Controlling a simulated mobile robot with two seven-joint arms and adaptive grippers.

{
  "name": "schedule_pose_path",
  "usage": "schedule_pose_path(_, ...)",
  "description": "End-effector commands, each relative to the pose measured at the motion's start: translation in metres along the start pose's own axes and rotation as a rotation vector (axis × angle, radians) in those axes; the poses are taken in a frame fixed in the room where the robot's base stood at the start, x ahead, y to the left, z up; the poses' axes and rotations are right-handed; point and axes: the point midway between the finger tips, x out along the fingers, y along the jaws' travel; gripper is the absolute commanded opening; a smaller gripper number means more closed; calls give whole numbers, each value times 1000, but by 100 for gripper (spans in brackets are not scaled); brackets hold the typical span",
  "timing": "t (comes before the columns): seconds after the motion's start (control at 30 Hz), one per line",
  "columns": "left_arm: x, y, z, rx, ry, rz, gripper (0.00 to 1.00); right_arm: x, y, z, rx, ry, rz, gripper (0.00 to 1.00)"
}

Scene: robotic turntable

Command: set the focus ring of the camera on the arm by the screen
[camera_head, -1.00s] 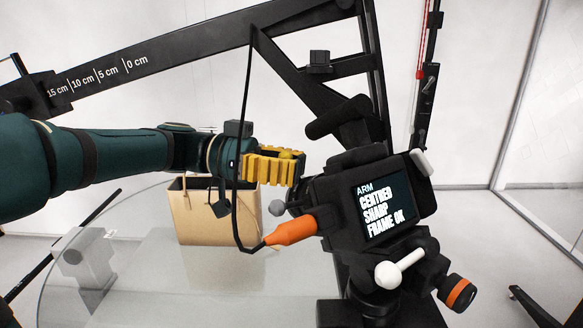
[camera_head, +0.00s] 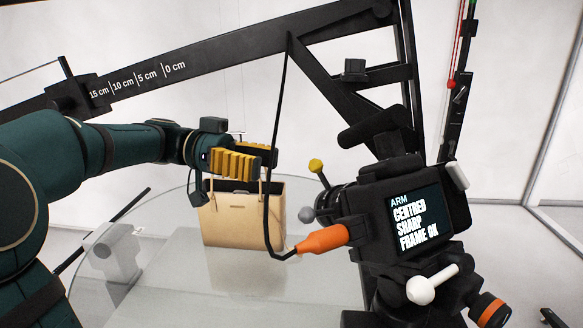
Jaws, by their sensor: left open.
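The camera (camera_head: 375,200) on the arm has a screen (camera_head: 418,218) reading "ARM CENTRED SHARP FRAME OK". I cannot tell the focus ring clearly from the rest of the dark lens. My left gripper (camera_head: 268,158), with yellow ribbed fingers, is open and empty. It is left of the lens and the yellow knob, apart from both. My right gripper is not in view.
A tan handbag (camera_head: 240,222) stands on the glass turntable (camera_head: 180,285) below my left gripper. A black cable with an orange plug (camera_head: 322,240) hangs close in front of it. The black boom (camera_head: 220,48) with a centimetre scale crosses above.

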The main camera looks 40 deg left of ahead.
Motion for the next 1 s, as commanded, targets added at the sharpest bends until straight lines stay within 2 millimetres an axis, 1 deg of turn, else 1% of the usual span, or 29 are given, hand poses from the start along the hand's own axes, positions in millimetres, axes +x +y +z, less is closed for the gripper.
schedule_pose_path(0.03,-7,-1,0,0,0,-3,51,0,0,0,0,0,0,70)
schedule_pose_path(0.1,-14,-1,0,0,0,-1,51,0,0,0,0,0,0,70)
schedule_pose_path(0.23,-22,0,0,0,0,0,51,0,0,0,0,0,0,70)
schedule_pose_path(1.0,-23,0,0,0,0,0,51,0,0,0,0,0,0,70)
